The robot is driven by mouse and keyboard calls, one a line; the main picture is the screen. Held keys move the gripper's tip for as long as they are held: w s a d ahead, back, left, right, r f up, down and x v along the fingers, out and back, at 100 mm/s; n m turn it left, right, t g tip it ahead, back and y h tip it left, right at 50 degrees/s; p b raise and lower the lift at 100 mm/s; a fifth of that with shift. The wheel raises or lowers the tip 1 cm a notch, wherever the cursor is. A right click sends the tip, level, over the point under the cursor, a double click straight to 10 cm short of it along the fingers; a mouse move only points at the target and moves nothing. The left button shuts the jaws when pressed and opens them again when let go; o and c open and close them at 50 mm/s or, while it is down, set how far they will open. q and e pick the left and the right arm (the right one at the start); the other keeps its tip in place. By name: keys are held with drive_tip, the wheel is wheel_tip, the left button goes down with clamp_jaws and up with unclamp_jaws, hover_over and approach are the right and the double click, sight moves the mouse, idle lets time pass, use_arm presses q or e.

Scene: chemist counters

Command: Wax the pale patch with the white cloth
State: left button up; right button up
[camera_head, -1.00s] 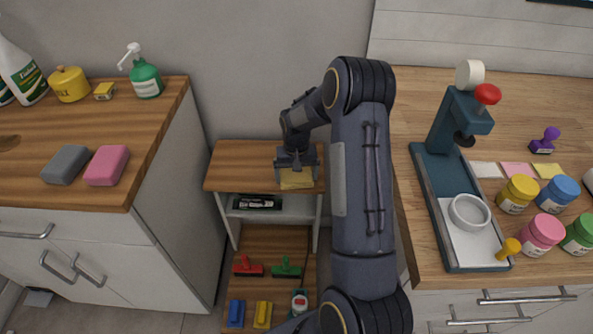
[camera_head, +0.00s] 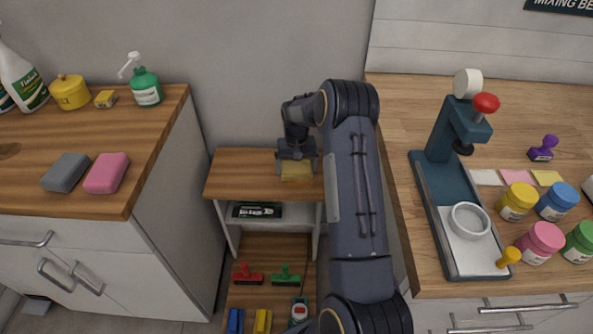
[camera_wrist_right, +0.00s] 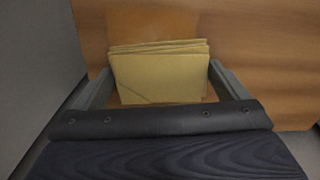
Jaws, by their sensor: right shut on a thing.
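A folded yellow cloth (camera_head: 297,171) is between the fingers of my right gripper (camera_head: 296,163), over the right part of the small wooden table. My right gripper is shut on it. In the right wrist view the cloth (camera_wrist_right: 160,75) is a stack of layers between the two fingers (camera_wrist_right: 163,90), close to the wood; I cannot tell whether it touches. It looks yellow, and no white cloth shows in my grip. A squarish patch of different tone (camera_wrist_right: 150,22) shows on the wood beyond the cloth; I cannot tell whether it is the pale patch. My left gripper is not in view.
The small table's top (camera_head: 235,172) is bare on its left. A counter with a grey sponge (camera_head: 66,172) and a pink sponge (camera_head: 107,173) stands left. The right counter holds a press (camera_head: 450,190) and several jars. Brushes (camera_head: 248,275) lie on the low shelf.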

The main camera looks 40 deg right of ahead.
sight(302, 189)
drive_tip(key=shift+w+d+f, duration=0.1)
drive_tip(key=shift+w+d, duration=1.4)
drive_tip(key=shift+w, duration=0.3)
drive_tip(key=shift+s+d, duration=0.6)
drive_tip(key=shift+d, duration=0.15)
drive_tip(key=shift+s+a, duration=1.25)
drive_tip(key=shift+s, duration=0.25)
drive_tip(key=shift+s+a, duration=1.2)
drive_tip(key=shift+s, duration=0.3)
drive_tip(key=shift+s+a, duration=1.2)
drive_tip(key=shift+s, duration=0.2)
drive_tip(key=shift+w+d, duration=1.2)
drive_tip(key=shift+w, duration=0.25)
drive_tip(key=shift+w+d, duration=1.2)
drive_tip(key=shift+w, duration=0.2)
drive_tip(key=shift+w+d, duration=1.3)
drive_tip(key=shift+w, duration=0.25)
drive_tip(key=shift+r, duration=0.2)
drive_tip(key=shift+r+p, duration=1.75)
drive_tip(key=shift+r, duration=1.2)
